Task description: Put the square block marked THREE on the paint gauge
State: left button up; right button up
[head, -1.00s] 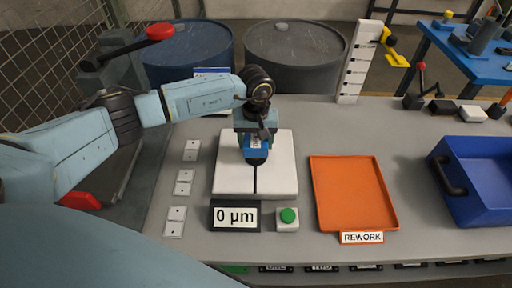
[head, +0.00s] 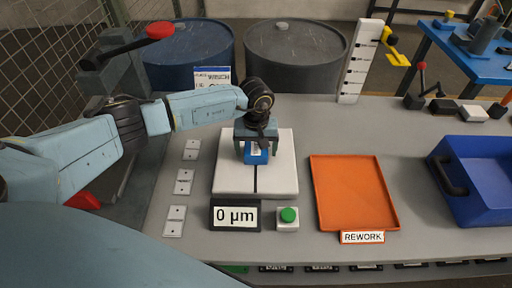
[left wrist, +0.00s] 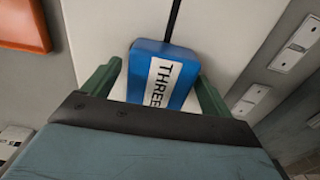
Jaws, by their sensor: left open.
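The blue square block marked THREE (left wrist: 162,75) shows in the left wrist view, and its blue face (head: 256,154) shows in the head view. It is on or just above the white plate of the paint gauge (head: 230,182), on the black line; I cannot tell if it touches. The gauge's display (head: 235,216) reads 0 µm. My left gripper (head: 256,150) is over the plate. In the left wrist view its green fingers (left wrist: 150,85) stand on both sides of the block, with gaps, open. My right gripper is not in view.
A green button (head: 288,215) sits in front of the plate. The orange REWORK tray (head: 350,190) is right of it and a blue bin (head: 480,175) is at the far right. Small white plates (head: 183,182) lie left. The bench between tray and bin is clear.

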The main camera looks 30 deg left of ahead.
aim_at(256, 147)
pick_arm(q)
notch_tip(256, 147, up, 12)
jog(key=shift+r, duration=0.15)
dwell(0.4)
